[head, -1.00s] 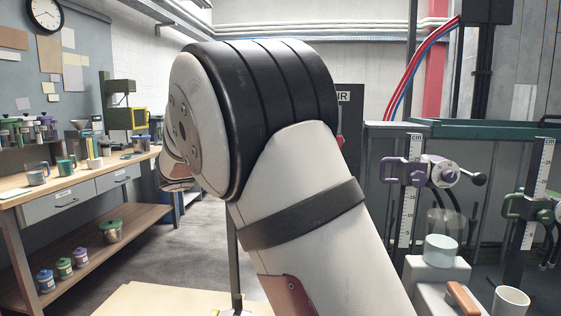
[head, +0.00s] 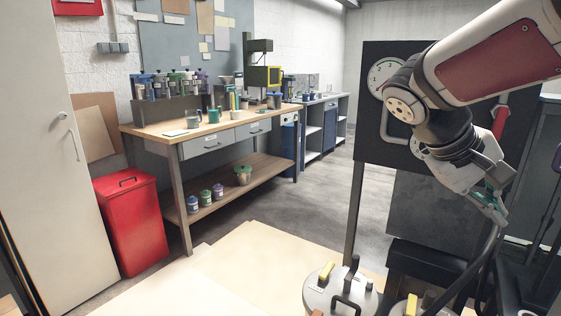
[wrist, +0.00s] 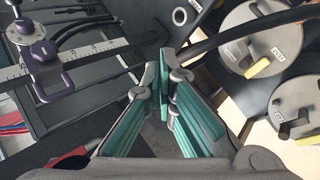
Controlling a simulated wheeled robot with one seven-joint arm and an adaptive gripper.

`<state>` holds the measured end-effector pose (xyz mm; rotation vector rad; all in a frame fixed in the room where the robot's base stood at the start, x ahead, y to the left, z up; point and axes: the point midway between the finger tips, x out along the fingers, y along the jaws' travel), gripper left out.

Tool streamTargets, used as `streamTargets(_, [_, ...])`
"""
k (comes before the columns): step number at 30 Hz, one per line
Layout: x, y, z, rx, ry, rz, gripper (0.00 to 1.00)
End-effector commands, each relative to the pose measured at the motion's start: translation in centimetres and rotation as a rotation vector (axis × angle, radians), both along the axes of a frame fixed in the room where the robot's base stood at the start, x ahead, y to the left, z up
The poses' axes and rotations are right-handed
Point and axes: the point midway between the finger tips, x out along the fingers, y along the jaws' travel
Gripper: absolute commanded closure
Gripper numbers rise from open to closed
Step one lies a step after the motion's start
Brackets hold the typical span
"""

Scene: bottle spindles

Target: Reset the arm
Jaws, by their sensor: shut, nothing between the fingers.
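My gripper (head: 490,205) hangs at the right of the head view, at the end of my white arm, which comes in from the upper right. In the wrist view my gripper (wrist: 164,90) shows its green-padded fingers together at the tips, with nothing between them. Round metal lids with yellow handles (wrist: 257,68) lie to its right in the wrist view. A purple-clamped fitting on a scale bar (wrist: 45,60) is to its left.
A wooden workbench (head: 165,128) with jars and mugs stands at the back left. A red bin (head: 130,225) and a white cabinet (head: 45,150) are at the left. Lidded vessels (head: 340,295) stand at the bottom, near a black post (head: 355,215). The grey floor (head: 310,185) in the middle is clear.

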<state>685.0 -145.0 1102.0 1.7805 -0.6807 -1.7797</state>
Motion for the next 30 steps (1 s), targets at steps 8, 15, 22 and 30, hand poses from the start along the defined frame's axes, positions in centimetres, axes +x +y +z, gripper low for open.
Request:
streamTargets(8, [-11.6, 5.4, -4.1, 0.381, -0.028, -0.004, 1.0])
streamTargets(15, [-17.7, 10.4, -7.1, 0.598, -0.076, 0.013, 1.0])
streamTargets(22, [-21.0, 13.8, -9.2, 0.726, -0.123, 0.026, 1.0])
streamTargets(30, [-21.4, 14.5, -6.1, 0.749, -0.176, 0.048, 1.0])
